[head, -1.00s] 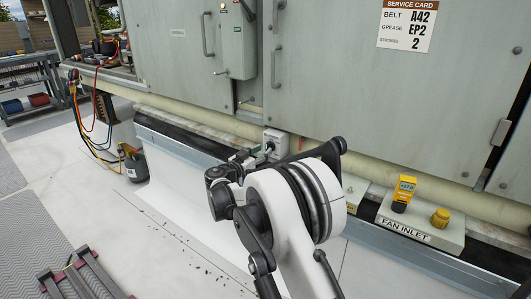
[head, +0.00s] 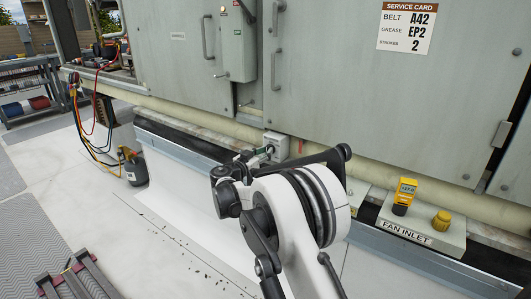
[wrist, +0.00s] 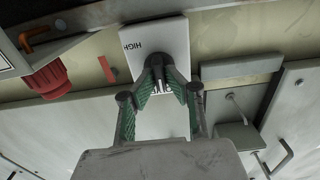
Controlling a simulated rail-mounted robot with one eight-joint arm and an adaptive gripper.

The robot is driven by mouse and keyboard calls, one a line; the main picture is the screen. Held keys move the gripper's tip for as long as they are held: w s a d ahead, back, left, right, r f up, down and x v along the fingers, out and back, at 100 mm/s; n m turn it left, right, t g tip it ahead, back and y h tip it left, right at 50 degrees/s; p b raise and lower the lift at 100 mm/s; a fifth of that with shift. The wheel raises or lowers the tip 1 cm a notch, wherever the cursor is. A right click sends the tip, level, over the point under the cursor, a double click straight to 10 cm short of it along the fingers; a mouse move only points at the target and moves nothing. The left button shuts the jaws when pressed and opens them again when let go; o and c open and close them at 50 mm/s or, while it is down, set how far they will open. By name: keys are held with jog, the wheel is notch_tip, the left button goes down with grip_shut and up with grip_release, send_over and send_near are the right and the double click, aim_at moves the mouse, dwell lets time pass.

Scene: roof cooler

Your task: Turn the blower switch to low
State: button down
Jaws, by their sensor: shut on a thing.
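The blower switch is a small pale box (head: 278,145) low on the grey unit, in the middle of the head view. In the wrist view its white plate (wrist: 140,45) shows the word HIGH upside down. My gripper (head: 265,151) is at the front of this box. In the wrist view its green-padded fingers (wrist: 168,84) are closed together on the switch's dark knob. The fingers hide most of the knob and part of the lettering below it, so I cannot tell which setting it points to.
A pale pipe (head: 190,118) runs along the unit's base beside the switch. The FAN INLET block (head: 425,222) with a yellow meter (head: 404,192) stands to the right. A red fitting (wrist: 48,78) shows left in the wrist view. Open floor lies at left.

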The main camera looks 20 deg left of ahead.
jog(key=shift+m, duration=0.4)
jog(key=shift+d+m+p, duration=0.15)
jog(key=shift+m+p, duration=0.25)
jog(key=shift+m, duration=3.3)
jog(key=shift+s, duration=0.1)
jog(key=c, duration=1.8)
grip_release()
jog(key=v, duration=1.2)
